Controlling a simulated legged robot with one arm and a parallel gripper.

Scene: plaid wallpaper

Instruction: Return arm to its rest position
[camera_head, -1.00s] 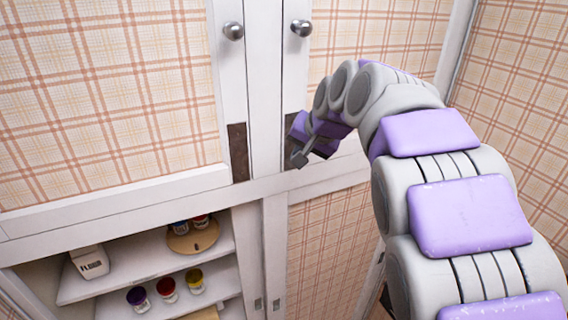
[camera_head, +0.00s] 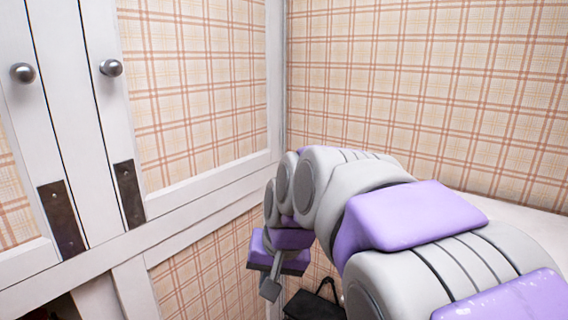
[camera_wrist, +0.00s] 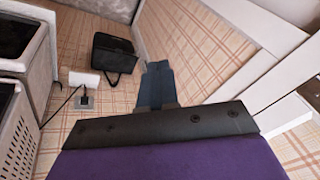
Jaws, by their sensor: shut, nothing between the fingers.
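My arm reaches in from the lower right in the head view, bent downward at its far end. My gripper (camera_head: 270,288) hangs at the end of the arm, in front of the plaid wall below the cabinet's white rail. In the wrist view my gripper (camera_wrist: 158,68) shows its two blue-grey fingers together, with nothing between them. The fingers point toward plaid wallpaper and touch nothing that I can make out.
White cabinet doors (camera_head: 88,130) with round knobs are shut at the left. A black bag (camera_wrist: 113,55) lies past the fingers, beside a white box (camera_wrist: 84,79) with a dark cord. A basket-like unit (camera_wrist: 18,140) is at far left. A pale surface (camera_head: 515,220) lies behind the arm.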

